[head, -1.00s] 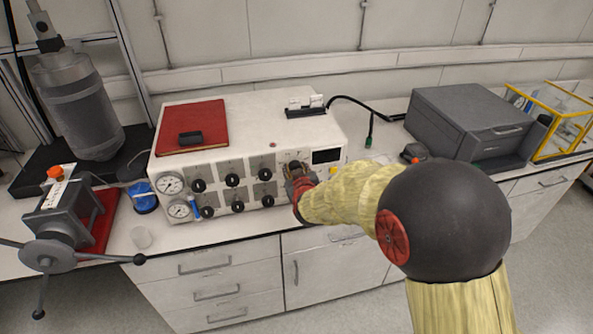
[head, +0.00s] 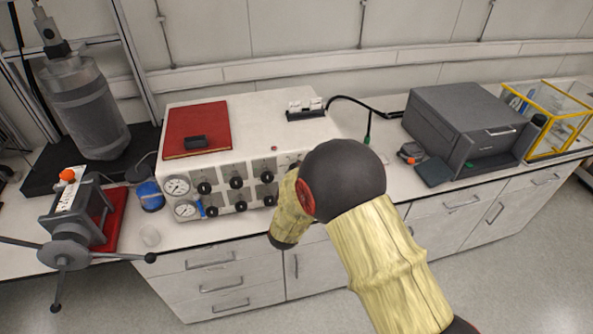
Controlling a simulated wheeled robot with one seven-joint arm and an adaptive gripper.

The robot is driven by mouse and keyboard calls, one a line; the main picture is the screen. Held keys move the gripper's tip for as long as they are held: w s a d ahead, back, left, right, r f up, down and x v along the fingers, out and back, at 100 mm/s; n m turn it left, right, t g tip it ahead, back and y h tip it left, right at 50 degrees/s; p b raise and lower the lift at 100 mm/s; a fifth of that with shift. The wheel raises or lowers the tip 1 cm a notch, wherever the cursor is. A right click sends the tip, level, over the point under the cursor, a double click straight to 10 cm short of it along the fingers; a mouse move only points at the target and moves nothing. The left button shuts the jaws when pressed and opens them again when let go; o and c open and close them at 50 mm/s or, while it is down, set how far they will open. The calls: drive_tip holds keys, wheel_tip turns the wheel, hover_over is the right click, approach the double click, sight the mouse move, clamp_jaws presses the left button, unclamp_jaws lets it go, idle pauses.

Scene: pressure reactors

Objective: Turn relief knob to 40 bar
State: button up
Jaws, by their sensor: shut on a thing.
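The white control unit (head: 258,128) stands on the bench with a front panel of several black knobs, among them an upper right one (head: 267,177) and a lower right one (head: 270,200). I cannot read the labels, so I cannot tell which is the relief knob. Two round gauges (head: 178,186) sit at the panel's left end; their readings are too small to tell. My arm crosses in front of the panel's right part and hides it. My gripper is hidden behind my arm.
A red book (head: 197,128) with a dark object lies on the unit. A dark grey box (head: 470,120) and a yellow-framed case (head: 552,120) stand right.

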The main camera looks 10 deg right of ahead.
drive_tip(key=n+t, duration=0.1)
drive_tip(key=n, duration=0.2)
drive_tip(key=n+t+h, duration=0.1)
drive_tip(key=n, duration=0.2)
drive_tip(key=shift+f+b, duration=0.2)
drive_tip(key=shift+b, duration=0.2)
drive_tip(key=n+t+b, duration=0.1)
drive_tip(key=n, duration=0.2)
drive_tip(key=n+t+b, duration=0.1)
drive_tip(key=n, duration=0.3)
drive_tip(key=shift+t+y, duration=0.3)
drive_tip(key=shift+y, duration=0.1)
drive_tip(key=o, duration=1.2)
drive_tip(key=shift+c, duration=0.2)
drive_tip(key=v, duration=1.2)
